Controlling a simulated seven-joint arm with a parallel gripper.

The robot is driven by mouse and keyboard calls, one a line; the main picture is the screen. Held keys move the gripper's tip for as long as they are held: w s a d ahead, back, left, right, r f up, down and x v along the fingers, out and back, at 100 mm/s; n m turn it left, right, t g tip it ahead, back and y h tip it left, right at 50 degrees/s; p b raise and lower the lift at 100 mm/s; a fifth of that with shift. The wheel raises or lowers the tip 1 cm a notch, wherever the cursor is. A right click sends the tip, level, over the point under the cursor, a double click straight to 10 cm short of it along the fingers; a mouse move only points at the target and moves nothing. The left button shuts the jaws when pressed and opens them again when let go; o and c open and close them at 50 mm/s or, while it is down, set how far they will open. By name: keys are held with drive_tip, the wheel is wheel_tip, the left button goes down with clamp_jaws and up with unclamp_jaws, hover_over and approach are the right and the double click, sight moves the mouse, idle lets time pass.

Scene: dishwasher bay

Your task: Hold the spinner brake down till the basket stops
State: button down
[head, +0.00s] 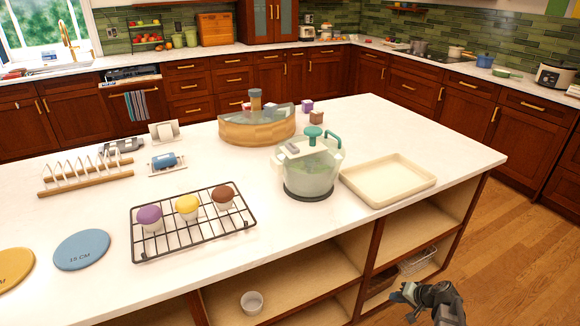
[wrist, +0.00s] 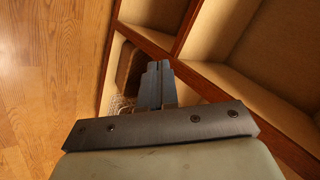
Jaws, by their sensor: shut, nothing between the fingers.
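The salad spinner (head: 308,167) stands on the white island counter, with a clear bowl on a dark base and a pale lid. On the lid are a green knob (head: 313,132), a green crank handle (head: 333,139) and a small grey piece (head: 293,149) that may be the brake. The basket inside shows only faintly through the bowl; I cannot tell whether it turns. My gripper (head: 405,295) is low at the front right, beside the open shelves, well apart from the spinner. In the wrist view my gripper (wrist: 158,68) has its fingers together and empty.
A cream tray (head: 388,181) sits right of the spinner. A black rack (head: 195,222) with several cupcakes is to its left, and a round wooden piece (head: 257,127) is behind it. The shelves (head: 425,215) below hold a wire basket (head: 418,262).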

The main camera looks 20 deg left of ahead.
drive_tip(key=w+d+r+t+y, duration=0.1)
drive_tip(key=w+d+r+t, duration=0.2)
drive_tip(key=w+r, duration=0.7)
drive_tip(key=w+d+r+t+y, duration=0.1)
drive_tip(key=w+d+r+t, duration=0.3)
drive_tip(key=r, duration=1.2)
drive_tip(key=w+d+r+t, duration=0.2)
drive_tip(key=w+r, duration=0.6)
drive_tip(key=r, duration=0.6)
drive_tip(key=w+a+r+n+y, duration=0.2)
drive_tip(key=a+r, duration=0.3)
drive_tip(key=r, duration=0.3)
drive_tip(key=s+a+r+n+g+h, duration=0.1)
drive_tip(key=s+a+r+n+g, duration=0.15)
drive_tip(key=a, duration=0.65)
drive_tip(key=s+a+r+n+g, duration=0.1)
drive_tip(key=a+r+n+g, duration=0.15)
drive_tip(key=a, duration=0.75)
drive_tip(key=s+a+r+n+g+h, duration=0.15)
drive_tip(key=a+g, duration=0.25)
drive_tip(key=a, duration=0.5)
drive_tip(key=s+a+r+n+g+h, duration=0.1)
drive_tip(key=s+a+r+h, duration=0.2)
drive_tip(key=a, duration=0.5)
drive_tip(key=s+a+r+n+g+h, duration=0.1)
drive_tip(key=s+a+r+h, duration=0.2)
drive_tip(key=s+a+r, duration=0.3)
drive_tip(key=shift+s+a+r, duration=0.25)
drive_tip(key=shift+s+a, duration=0.75)
drive_tip(key=shift+a, duration=0.05)
